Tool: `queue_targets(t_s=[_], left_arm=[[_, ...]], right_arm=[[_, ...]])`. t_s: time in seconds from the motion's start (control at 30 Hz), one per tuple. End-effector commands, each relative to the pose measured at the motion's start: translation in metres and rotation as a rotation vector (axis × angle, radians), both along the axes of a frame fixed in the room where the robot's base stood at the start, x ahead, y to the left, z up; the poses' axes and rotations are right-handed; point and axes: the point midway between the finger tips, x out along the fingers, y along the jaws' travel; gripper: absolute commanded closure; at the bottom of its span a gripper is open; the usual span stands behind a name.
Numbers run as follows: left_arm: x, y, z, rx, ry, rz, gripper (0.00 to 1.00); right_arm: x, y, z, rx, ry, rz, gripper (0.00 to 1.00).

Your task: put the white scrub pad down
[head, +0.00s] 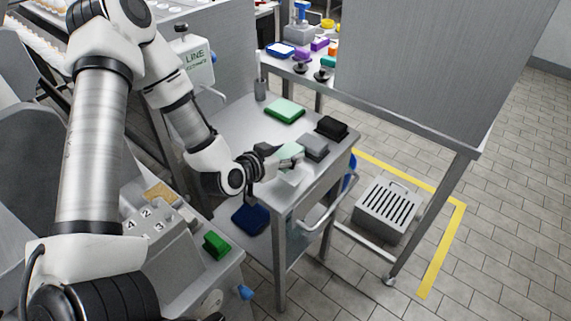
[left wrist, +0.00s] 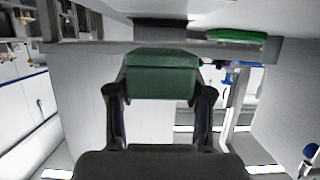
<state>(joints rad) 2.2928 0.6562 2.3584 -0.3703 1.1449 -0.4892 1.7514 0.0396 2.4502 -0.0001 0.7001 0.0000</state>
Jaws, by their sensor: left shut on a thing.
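My left gripper (head: 283,161) is shut on a pale green pad (head: 290,151) over the front part of the steel cart top (head: 240,125). In the left wrist view the held pad (left wrist: 162,75) looks dark green and spans the two fingers of the gripper (left wrist: 160,100). A whitish flat patch (head: 293,178) shows just below the gripper near the cart's front edge. I cannot tell whether it is a separate white pad or whether the held pad touches the cart. My right gripper is not in view.
A grey pad (head: 313,146) lies right beside the held pad, with a black pad (head: 331,127) behind it. A bright green pad (head: 285,110) lies farther back, near a grey cup (head: 260,90). A dark blue item (head: 250,218) is below the cart top.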

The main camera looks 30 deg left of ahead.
Motion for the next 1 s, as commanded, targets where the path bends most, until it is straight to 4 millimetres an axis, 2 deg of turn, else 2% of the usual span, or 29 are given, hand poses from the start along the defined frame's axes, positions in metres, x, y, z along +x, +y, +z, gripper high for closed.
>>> queue_targets(t_s=[0.2,0.57,0.6,0.63,0.67,0.9,1.0], left_arm=[[0.001,0.002,-0.034,0.003,0.006,-0.003,0.72],[0.001,0.002,-0.040,0.001,0.002,0.000,0.72],[0.001,0.002,-0.039,0.001,0.002,0.000,0.39],[0.001,0.002,-0.039,0.000,0.002,0.000,0.28],[0.001,0.002,-0.039,0.000,0.002,0.000,0.24],[0.001,0.002,-0.039,0.000,0.002,0.000,0.24],[0.001,0.002,-0.033,0.000,0.001,0.000,0.24]], right_arm=[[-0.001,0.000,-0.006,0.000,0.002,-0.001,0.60],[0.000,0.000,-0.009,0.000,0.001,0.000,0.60],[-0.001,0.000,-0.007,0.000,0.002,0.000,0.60],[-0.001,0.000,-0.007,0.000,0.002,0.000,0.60],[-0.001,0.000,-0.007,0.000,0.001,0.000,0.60],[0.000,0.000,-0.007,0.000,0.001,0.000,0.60],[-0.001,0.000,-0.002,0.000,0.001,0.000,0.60]])
